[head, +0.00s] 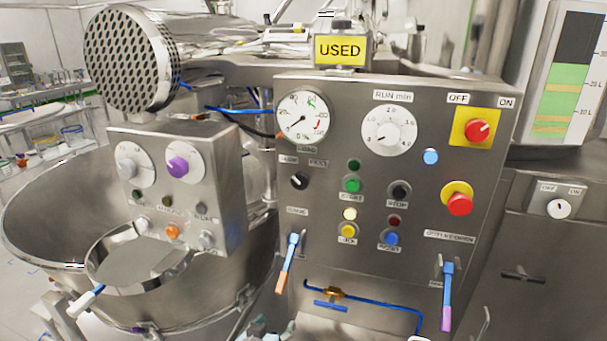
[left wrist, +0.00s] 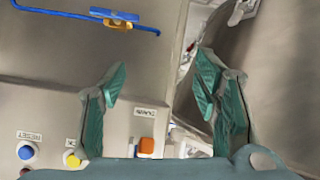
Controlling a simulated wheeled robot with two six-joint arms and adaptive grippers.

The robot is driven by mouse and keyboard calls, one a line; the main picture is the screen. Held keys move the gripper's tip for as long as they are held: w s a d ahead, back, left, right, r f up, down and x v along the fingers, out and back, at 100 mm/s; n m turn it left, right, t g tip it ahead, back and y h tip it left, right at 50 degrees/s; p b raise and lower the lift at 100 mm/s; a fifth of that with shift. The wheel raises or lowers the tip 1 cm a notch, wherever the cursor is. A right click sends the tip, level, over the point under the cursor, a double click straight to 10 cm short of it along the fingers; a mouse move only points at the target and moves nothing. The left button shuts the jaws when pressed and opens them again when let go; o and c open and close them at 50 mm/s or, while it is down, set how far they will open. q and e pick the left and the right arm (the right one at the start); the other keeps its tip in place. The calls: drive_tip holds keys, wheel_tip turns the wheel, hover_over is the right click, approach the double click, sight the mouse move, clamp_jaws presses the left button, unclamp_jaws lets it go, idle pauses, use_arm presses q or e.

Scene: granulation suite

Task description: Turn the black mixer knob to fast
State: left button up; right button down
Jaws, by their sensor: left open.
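The black mixer knob (head: 299,181) is on the left of the steel control panel (head: 375,270) in the head view. Two small labels sit above it, the left one apparently SLOW and the right one FAST. Its light mark seems to point up and left, toward the left label. My left gripper (head: 272,331) shows only in part at the bottom edge, well below the knob and apart from it. In the left wrist view the left gripper (left wrist: 161,75) is open, with nothing between its teal fingers. The knob is not visible there. My right gripper is not in view.
A blue lever with an orange end (head: 287,262) hangs below the knob; its orange end (left wrist: 146,147) shows near the left fingers. A blue pipe with a valve (head: 331,296) crosses the lower panel. A smaller control box (head: 222,190) and steel bowl (head: 40,215) stand at left.

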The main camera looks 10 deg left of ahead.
use_arm(q)
drive_tip(key=w+r+t, duration=0.3)
drive_tip(key=r, duration=1.2)
drive_tip(key=n+t+p, duration=0.1)
drive_tip(key=t, duration=0.2)
approach(299, 183)
drive_tip(key=shift+h, duration=0.4)
drive_tip(key=w, duration=0.9)
drive_tip(key=shift+w+d, duration=0.1)
drive_tip(key=shift+w, duration=0.25)
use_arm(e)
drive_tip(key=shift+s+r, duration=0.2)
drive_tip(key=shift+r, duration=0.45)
use_arm(q)
drive_tip(key=shift+c, duration=0.3)
drive_tip(key=c, duration=1.1)
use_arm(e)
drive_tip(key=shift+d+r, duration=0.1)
